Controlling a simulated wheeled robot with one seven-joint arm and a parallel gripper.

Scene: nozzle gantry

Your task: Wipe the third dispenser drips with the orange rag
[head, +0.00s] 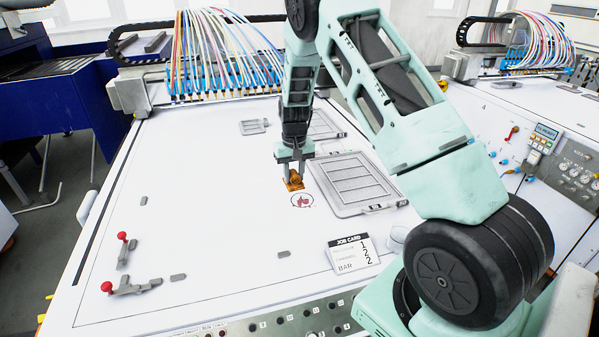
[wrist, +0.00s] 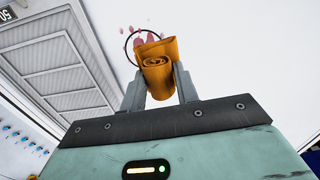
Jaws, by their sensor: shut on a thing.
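My gripper (head: 294,168) is shut on the orange rag (head: 293,184), low over the white table top (head: 200,200). The wrist view also shows the rolled rag (wrist: 157,68) between the two grey fingers. Red drips (head: 303,199) lie inside a thin dark ring on the table, just in front of the rag in the head view. In the wrist view the red drips (wrist: 147,38) show past the rag, which hides part of them. I cannot tell whether the rag touches the table. A row of blue nozzles with coloured hoses (head: 222,80) spans the back; I cannot tell which is the third.
A grey framed tray (head: 349,206) lies just right of the rag, with another panel behind it. A job card (head: 352,253) stands near the front edge. Red-knobbed toggle clamps (head: 122,287) stand at the front left. The table's left middle is mostly clear.

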